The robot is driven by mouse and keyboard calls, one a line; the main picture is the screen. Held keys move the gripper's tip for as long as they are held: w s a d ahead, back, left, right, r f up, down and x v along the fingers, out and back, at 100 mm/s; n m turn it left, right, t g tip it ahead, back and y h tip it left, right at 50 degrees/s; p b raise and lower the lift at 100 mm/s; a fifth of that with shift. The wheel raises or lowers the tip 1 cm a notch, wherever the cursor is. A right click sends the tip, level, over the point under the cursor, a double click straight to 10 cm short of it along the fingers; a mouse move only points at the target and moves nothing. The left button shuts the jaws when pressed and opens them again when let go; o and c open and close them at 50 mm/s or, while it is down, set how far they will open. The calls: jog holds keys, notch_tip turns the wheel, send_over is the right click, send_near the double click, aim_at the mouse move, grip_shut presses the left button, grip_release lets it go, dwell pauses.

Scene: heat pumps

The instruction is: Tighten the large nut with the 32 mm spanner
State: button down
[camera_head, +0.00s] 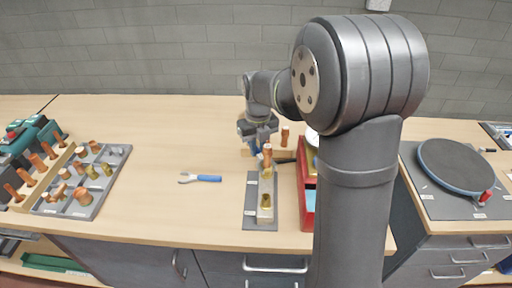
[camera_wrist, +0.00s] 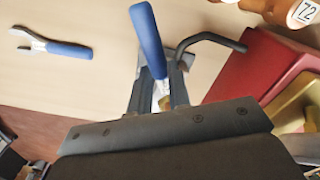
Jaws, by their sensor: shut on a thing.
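My gripper (camera_wrist: 160,88) is shut on a blue-handled tool (camera_wrist: 149,38), whose handle rises between the fingers. Its head is hidden by the gripper, and I cannot read its size. In the head view my gripper (camera_head: 260,143) is above the bench behind a grey plate (camera_head: 252,216), small and partly hidden by my arm. On the plate stand a copper and brass fitting (camera_head: 267,158) and a brass nut-like piece (camera_head: 265,202). I cannot tell which is the large nut. Another blue-handled spanner (camera_head: 208,178) lies on the bench to the left; it also shows in the wrist view (camera_wrist: 66,49).
A red box (camera_head: 307,210) stands right of the plate, partly behind my arm. A black bent bar (camera_wrist: 212,38) is beside the gripper. Trays of copper fittings (camera_head: 82,180) are at left, and a round dark disc (camera_head: 455,165) at right. The bench left of centre is mostly clear.

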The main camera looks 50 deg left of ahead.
jog(key=shift+w+m, duration=0.2)
jog(key=shift+m, duration=0.1)
jog(key=shift+s, duration=0.15)
dwell(0.4)
jog(key=shift+a, duration=0.1)
jog(key=shift+w+a, duration=0.25)
jog(key=shift+a, duration=0.5)
jog(key=shift+w+a, duration=0.2)
jog(key=shift+a, duration=0.5)
jog(key=shift+w+a, duration=0.25)
jog(key=shift+a, duration=0.5)
notch_tip(320, 180, up, 12)
jog(key=shift+f, duration=0.2)
dwell(0.5)
jog(key=shift+w, duration=0.1)
